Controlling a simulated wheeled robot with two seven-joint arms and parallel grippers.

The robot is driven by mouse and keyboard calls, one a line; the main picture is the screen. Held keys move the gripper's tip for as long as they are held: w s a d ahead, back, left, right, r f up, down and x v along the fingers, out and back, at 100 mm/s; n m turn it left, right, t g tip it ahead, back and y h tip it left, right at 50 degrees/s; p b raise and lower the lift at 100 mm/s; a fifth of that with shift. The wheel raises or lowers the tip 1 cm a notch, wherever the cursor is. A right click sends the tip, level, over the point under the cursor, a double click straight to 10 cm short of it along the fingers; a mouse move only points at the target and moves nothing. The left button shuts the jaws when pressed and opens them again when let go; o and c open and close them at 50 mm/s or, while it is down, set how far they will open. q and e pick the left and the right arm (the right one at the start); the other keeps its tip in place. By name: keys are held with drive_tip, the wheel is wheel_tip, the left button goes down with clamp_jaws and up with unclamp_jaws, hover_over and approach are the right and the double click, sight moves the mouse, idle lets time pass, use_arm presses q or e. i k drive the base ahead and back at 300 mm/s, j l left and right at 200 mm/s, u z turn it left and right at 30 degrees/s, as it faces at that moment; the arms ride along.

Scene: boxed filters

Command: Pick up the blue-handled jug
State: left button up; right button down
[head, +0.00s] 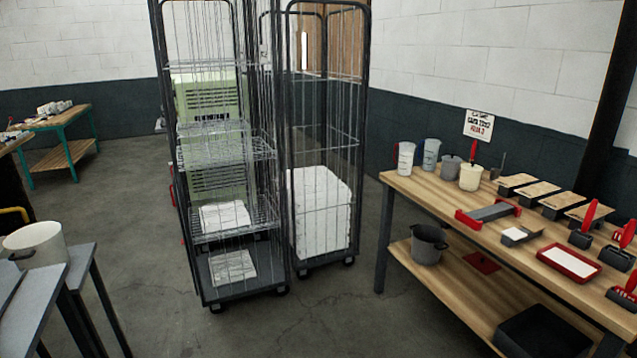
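The blue-handled jug (431,154) appears to be the bluish translucent one standing upright near the back left corner of the wooden workbench (440,207) on the right. Its handle is small in view and seems to be on its left side. A clear jug (405,159) with a reddish handle stands just to its left. A grey pot (451,168) stands just to its right. Neither of my grippers shows in the head view.
A cream pot (471,177), a red-ended tray (488,212) and several boxes and brushes share the bench. A dark bucket (428,245) sits on its lower shelf. Wire cage trolleys (232,155) stand left of the bench. Floor between them is clear.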

sight(431, 147)
drive_tip(key=i+j+u, duration=0.1)
drive_tip(key=i, duration=0.4)
drive_tip(key=i+j+u, duration=0.15)
drive_tip(key=i, duration=0.4)
